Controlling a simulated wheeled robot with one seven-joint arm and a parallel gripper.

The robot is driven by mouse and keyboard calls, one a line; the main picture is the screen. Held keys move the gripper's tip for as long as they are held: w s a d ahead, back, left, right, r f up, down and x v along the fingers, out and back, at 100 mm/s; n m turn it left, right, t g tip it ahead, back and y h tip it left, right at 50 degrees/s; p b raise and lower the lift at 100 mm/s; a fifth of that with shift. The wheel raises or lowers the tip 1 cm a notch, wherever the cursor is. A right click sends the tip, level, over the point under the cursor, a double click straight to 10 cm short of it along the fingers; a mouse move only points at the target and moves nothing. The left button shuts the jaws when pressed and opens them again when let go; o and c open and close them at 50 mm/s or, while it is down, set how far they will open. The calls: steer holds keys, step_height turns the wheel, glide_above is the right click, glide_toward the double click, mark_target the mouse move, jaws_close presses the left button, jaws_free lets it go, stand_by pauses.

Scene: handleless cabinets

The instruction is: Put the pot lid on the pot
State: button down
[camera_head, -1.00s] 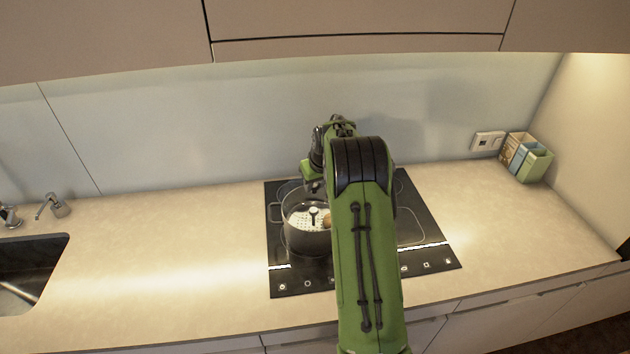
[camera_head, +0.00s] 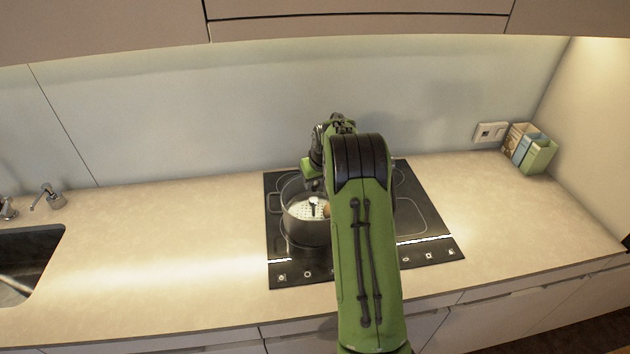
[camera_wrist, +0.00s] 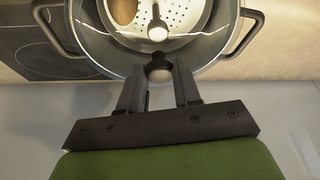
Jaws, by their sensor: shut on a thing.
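The pot (camera_head: 308,232) stands on the left part of the black cooktop. It has a dark wall and side handles, which the wrist view shows at both sides (camera_wrist: 253,35). Inside lie a white perforated insert (camera_wrist: 188,17) with an upright centre post and a brown roundish item (camera_wrist: 123,10). The pot lid (camera_wrist: 159,74) looks like clear glass; its dark knob sits between my fingertips. My gripper (camera_wrist: 159,68) is shut on that knob, at the pot's edge in the wrist view. I cannot tell whether the lid touches the rim. In the head view my arm hides part of the pot.
The cooktop (camera_head: 425,217) has free room to the right of my arm. A sink (camera_head: 25,265) with a tap lies at the left. Small boxes (camera_head: 528,148) stand at the back right by a wall socket (camera_head: 490,131). Upper cabinets (camera_head: 360,22) hang over the counter.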

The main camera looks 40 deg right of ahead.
steer(key=c, duration=0.7)
jaws_free()
steer(key=v, duration=1.5)
steer(key=shift+s+a+r, duration=0.1)
steer(key=shift+s+r, duration=0.1)
steer(key=shift+r, duration=0.1)
steer(key=shift+a, duration=0.1)
